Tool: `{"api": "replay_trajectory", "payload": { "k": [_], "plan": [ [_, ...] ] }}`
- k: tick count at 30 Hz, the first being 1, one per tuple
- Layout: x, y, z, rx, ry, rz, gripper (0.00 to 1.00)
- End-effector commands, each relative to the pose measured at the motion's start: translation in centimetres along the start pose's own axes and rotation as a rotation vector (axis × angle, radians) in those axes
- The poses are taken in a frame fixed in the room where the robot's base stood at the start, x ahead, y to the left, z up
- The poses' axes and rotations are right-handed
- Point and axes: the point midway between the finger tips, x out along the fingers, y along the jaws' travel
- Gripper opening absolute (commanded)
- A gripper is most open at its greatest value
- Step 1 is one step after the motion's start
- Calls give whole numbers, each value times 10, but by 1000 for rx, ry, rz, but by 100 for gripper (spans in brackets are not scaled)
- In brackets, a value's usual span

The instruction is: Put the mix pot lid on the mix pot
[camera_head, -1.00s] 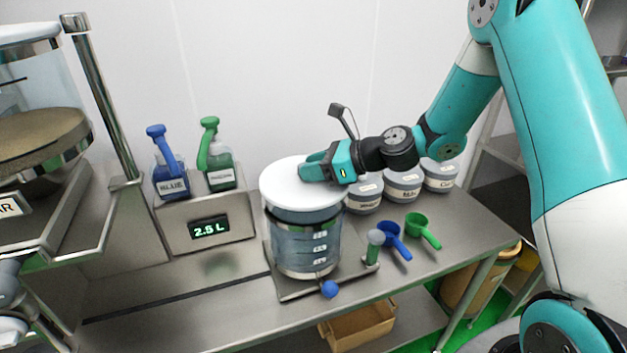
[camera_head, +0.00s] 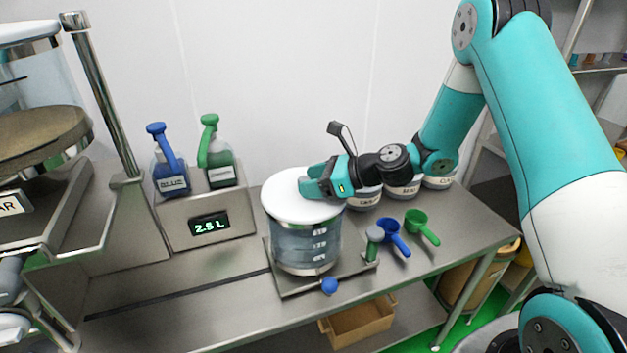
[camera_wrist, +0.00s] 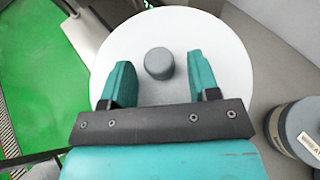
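The mix pot (camera_head: 303,245) is a clear, marked vessel with liquid in it, standing on a steel plate on the table. The white mix pot lid (camera_head: 287,208) lies over its mouth, apparently level and seated on the rim. My gripper (camera_head: 308,186) is at the lid's top, reaching in from the right. In the wrist view, my gripper (camera_wrist: 162,75) is open, its teal fingers on either side of the lid's grey knob (camera_wrist: 159,63) with gaps on both sides. The lid (camera_wrist: 225,60) fills the middle there and hides the pot.
A blue-knobbed valve (camera_head: 329,286) and a grey-green-topped post (camera_head: 375,235) stand by the pot. Blue (camera_head: 394,238) and green (camera_head: 421,228) scoops lie to the right. Lidded jars (camera_head: 403,188) stand behind. Pump bottles (camera_head: 170,172) stand on the display box (camera_head: 208,228) at left.

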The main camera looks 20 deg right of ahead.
Motion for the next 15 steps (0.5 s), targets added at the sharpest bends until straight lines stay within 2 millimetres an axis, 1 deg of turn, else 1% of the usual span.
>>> {"api": "replay_trajectory", "payload": {
  "k": [4, 7, 11, 15],
  "plan": [
    [-2, 0, 4, -1, 0, -1, 55],
    [-14, -1, 1, 1, 0, -4, 55],
    [-40, -2, 0, 1, -1, -7, 55],
    [-72, -2, 0, 1, -1, -7, 55]
  ]
}}
